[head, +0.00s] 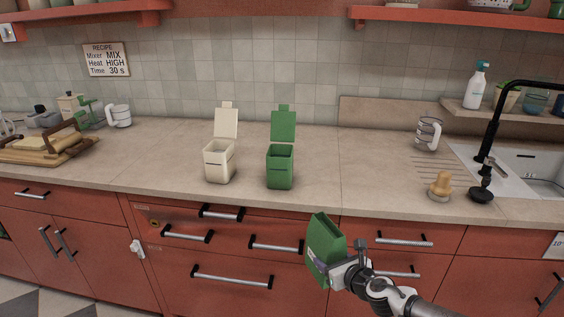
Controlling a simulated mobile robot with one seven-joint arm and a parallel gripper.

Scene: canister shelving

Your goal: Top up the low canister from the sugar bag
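A cream canister (219,160) and a green canister (280,166) stand upright, side by side and a little apart, on the counter in the head view. Both lids are flipped up at the back and their mouths are open. I cannot make out the fill level inside either one. My gripper (340,268) is shut on a green bag (324,252), taken to be the sugar bag. It holds the bag slightly tilted, in front of the drawers and apart from both canisters. The gripper's far finger is hidden by the bag.
The counter (335,165) is clear around the canisters. A cutting board (45,146) and a white mug (119,116) are at left. A glass mug (428,133), a wooden-handled brush (439,187) and the sink with a black tap (492,150) are at right. Red shelves hang above.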

